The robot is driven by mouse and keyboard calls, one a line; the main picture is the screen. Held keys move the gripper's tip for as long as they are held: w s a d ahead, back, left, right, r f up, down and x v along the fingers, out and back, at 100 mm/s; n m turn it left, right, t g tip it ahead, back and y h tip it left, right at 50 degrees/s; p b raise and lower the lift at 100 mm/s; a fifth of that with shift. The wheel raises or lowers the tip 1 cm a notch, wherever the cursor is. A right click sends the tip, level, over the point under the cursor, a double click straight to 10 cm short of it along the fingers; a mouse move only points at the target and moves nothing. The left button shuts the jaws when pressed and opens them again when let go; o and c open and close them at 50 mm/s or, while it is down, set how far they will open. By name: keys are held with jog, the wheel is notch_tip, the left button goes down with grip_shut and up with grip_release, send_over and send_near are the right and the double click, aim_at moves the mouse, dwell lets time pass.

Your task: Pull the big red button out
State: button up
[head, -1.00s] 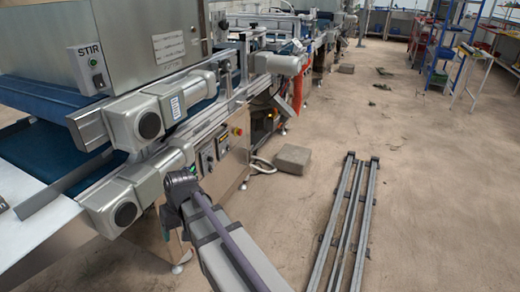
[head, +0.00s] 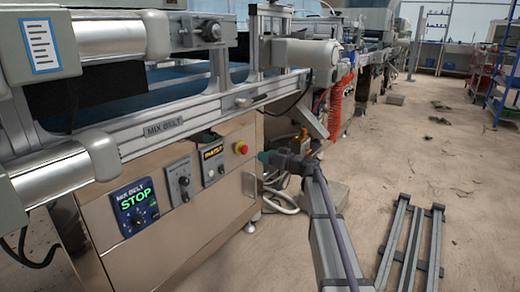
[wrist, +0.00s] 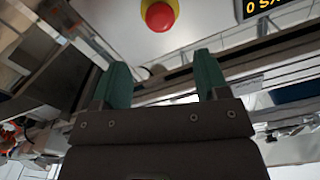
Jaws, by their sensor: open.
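The big red button (head: 241,148) sits on a yellow base on the front of the metal cabinet, at its right end in the head view. In the wrist view the red button (wrist: 159,15) is at the top middle, beyond the fingertips, with the yellow ring around it. My gripper (head: 262,156) is just to the right of the button in the head view. In the wrist view my gripper (wrist: 160,72) shows two green fingers spread apart with nothing between them. The fingers do not touch the button.
Left of the button are a panel with a yellow display (head: 212,162), a knob panel (head: 180,183) and a green STOP display (head: 136,206). The conveyor rail (head: 200,112) runs above. Floor rails (head: 410,245) lie at right, with open floor around.

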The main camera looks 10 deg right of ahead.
jog(key=x, duration=1.1)
jog(key=shift+s+f, duration=0.1)
jog(key=shift+s, duration=0.05)
grip_shut()
jog(key=c, duration=1.3)
grip_release()
jog(key=shift+s+d, duration=0.4)
jog(key=shift+s, duration=0.1)
jog(key=o, duration=1.3)
jog(key=shift+d, duration=0.1)
send_near(246, 150)
jog(key=shift+v, duration=0.8)
